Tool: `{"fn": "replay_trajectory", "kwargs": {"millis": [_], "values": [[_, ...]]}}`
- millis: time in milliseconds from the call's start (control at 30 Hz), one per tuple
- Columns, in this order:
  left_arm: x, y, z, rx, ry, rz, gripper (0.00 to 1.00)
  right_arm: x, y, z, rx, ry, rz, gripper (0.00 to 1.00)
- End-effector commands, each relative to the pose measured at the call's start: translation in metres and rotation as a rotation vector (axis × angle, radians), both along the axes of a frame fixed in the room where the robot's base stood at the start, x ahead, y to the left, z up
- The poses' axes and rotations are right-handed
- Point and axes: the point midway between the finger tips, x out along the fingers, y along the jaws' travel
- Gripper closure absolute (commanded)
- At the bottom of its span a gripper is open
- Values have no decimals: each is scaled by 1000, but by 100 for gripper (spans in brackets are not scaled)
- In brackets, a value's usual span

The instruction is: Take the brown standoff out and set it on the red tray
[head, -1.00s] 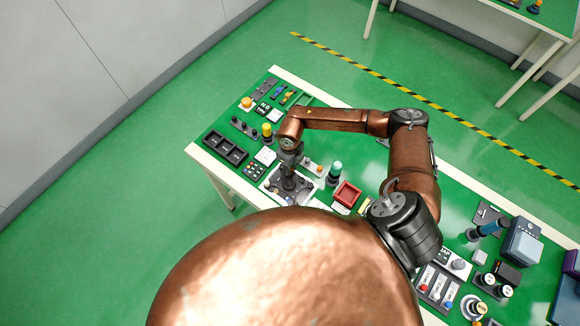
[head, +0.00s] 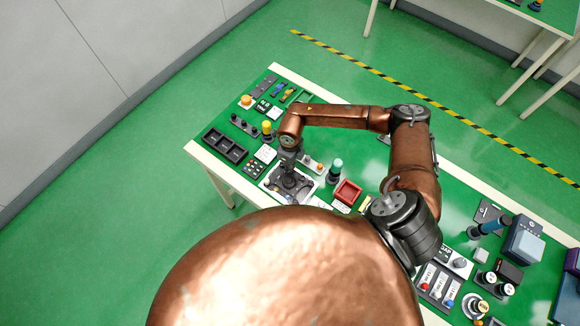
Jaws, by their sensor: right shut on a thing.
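My right gripper (head: 291,182) reaches straight down over a light plate (head: 271,187) near the table's front edge. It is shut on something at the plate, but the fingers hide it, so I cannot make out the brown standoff. The red tray (head: 347,192) is a small square tray just right of the gripper and looks empty. My left gripper does not show.
A black compartment box (head: 225,146), a yellow-topped post (head: 267,128) and an orange button (head: 246,101) are left of the arm. Control boxes (head: 438,284) and a grey-blue device (head: 524,240) fill the right side.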

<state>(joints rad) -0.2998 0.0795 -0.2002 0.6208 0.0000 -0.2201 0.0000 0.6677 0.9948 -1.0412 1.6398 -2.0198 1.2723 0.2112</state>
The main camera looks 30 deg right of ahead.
Motion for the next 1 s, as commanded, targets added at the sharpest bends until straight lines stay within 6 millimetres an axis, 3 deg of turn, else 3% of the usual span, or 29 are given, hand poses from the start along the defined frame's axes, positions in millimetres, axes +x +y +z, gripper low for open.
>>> {"fn": "replay_trajectory", "kwargs": {"millis": [1000], "values": [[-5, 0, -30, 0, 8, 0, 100, -1, 1, 0, 0, 0, 470, 100]]}}
